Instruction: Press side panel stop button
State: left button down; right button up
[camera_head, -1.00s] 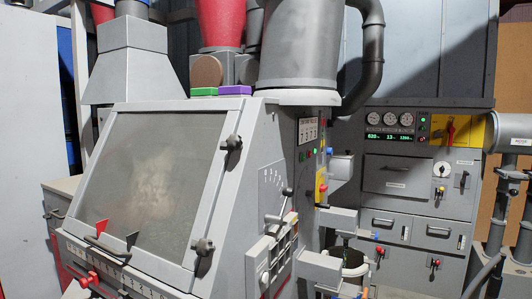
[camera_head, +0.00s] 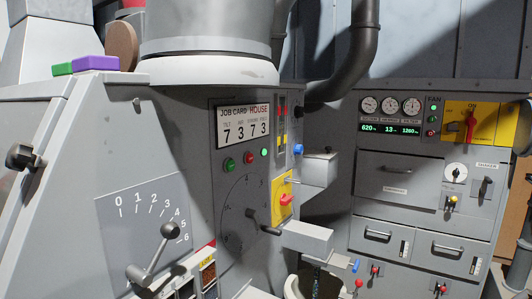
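The grey machine's side panel (camera_head: 229,190) faces me at an angle in the middle of the head view. A green button (camera_head: 229,165) and a red button (camera_head: 249,157) sit below the job card display (camera_head: 243,125), with a smaller green lamp or button (camera_head: 264,152) to their right. Further right, a larger red button (camera_head: 285,199) sits on a yellow plate (camera_head: 280,183). I cannot read any label that says which red one is the stop. Neither of my grippers shows in this view.
A lever (camera_head: 156,250) on a numbered scale stands out at the lower left. A grey box (camera_head: 322,169) and a grey block (camera_head: 307,237) stick out right of the panel. A fan cabinet (camera_head: 400,195) with gauges and a red switch (camera_head: 470,124) stands at the right.

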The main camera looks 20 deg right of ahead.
aim_at(249, 158)
jog(key=i+l, duration=0.1)
jog(key=l, duration=0.3)
jog(key=i+l, duration=0.15)
jog(key=l, duration=0.25)
jog(key=i+l, duration=0.1)
jog(key=l, duration=0.3)
jog(key=i+l, duration=0.1)
jog(key=l, duration=0.35)
jog(key=i+l, duration=0.15)
jog(key=l, duration=0.25)
jog(key=i+l, duration=0.1)
jog(key=l, duration=0.3)
